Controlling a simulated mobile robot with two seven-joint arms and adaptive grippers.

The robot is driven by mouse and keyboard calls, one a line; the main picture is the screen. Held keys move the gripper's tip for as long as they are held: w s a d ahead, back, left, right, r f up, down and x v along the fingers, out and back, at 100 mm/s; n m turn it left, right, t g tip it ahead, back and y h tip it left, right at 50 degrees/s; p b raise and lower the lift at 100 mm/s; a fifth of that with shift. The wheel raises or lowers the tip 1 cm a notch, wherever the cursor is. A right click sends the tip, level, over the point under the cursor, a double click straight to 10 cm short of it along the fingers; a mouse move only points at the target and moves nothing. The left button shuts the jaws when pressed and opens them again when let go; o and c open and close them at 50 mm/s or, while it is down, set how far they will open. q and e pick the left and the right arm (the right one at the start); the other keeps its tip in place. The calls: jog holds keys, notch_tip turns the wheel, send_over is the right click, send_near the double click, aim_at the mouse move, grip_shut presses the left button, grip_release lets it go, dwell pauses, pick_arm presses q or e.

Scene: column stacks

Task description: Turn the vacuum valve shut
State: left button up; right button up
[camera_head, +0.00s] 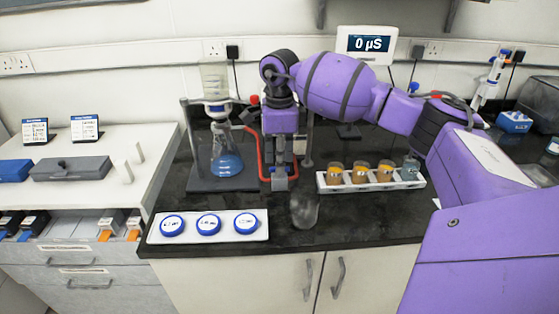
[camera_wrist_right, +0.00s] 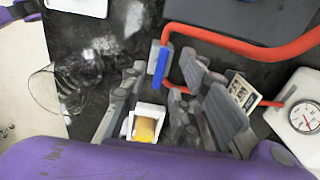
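The vacuum valve (camera_wrist_right: 155,57) shows in the right wrist view as a small grey body with a blue lever (camera_wrist_right: 160,68), joined to red hose (camera_wrist_right: 245,45). My right gripper (camera_wrist_right: 164,64) is open. Its two grey fingers stand apart, with the lever showing between their tips; I cannot tell whether they touch it. In the head view, the right gripper (camera_head: 279,180) points down beside the red hose (camera_head: 262,150), and it hides the valve there. A dial gauge (camera_wrist_right: 304,117) sits at the right of the wrist view. My left gripper is not in view.
A filter flask with blue liquid (camera_head: 227,164) stands left of the gripper. A white rack of amber vials (camera_head: 375,186) is close on the right. A clear glass vessel (camera_head: 304,210) is in front. A white tray (camera_head: 258,232) holds blue-rimmed discs at front left.

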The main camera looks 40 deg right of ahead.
jog(key=shift+f, duration=0.55)
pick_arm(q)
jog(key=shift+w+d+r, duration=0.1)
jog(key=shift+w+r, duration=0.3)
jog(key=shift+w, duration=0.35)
pick_arm(e)
jog(key=c, duration=0.6)
grip_shut()
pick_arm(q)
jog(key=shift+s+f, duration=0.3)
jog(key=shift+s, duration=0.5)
